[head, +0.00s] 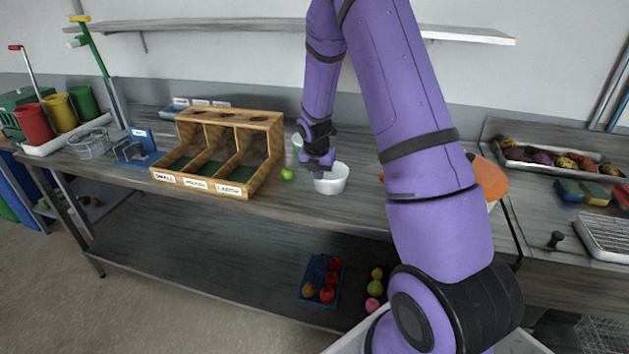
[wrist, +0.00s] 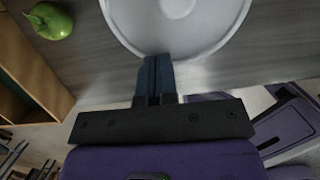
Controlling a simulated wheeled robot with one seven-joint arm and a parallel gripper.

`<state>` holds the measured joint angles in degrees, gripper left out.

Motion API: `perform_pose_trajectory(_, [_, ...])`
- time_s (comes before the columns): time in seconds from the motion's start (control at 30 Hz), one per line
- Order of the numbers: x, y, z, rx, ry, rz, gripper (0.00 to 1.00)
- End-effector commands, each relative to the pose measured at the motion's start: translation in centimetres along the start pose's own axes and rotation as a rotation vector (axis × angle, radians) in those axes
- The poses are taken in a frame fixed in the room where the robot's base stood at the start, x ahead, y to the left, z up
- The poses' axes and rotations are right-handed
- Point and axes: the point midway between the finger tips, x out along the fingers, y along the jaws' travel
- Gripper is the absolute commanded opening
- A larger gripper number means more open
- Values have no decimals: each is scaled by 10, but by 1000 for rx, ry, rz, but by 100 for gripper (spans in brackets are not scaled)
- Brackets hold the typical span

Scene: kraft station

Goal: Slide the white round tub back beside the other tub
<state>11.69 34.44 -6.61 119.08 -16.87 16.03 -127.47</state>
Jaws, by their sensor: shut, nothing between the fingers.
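The white round tub (head: 333,184) stands upright on the grey worktop, right of the wooden three-bin box. A second pale round thing (head: 297,141), perhaps the other tub, shows behind it to the left, partly hidden by my gripper. My gripper (head: 318,174) points down at the left side of the white tub, its fingers shut with nothing between them. In the wrist view the closed fingers (wrist: 155,75) meet the near edge of the tub (wrist: 225,45) in the picture. I cannot tell whether they touch it.
A green apple (head: 287,174) lies left of the tub; it also shows in the wrist view (wrist: 50,20). The wooden box (head: 262,160) with labelled bins stands further left. An orange round thing (head: 487,178) is to the right, partly behind my arm. A shelf (head: 440,32) hangs above.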

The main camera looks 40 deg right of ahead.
Motion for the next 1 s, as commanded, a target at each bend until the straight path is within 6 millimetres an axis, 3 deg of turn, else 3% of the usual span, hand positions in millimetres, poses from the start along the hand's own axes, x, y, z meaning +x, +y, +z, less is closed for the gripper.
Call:
perform_pose_trajectory(0.37, [17,-1,66,4,0,0,0])
perform_pose_trajectory(0.8, [40,-1,159,3,-1,0,0])
perform_pose_trajectory(1.0, [44,-1,178,2,0,0,0])
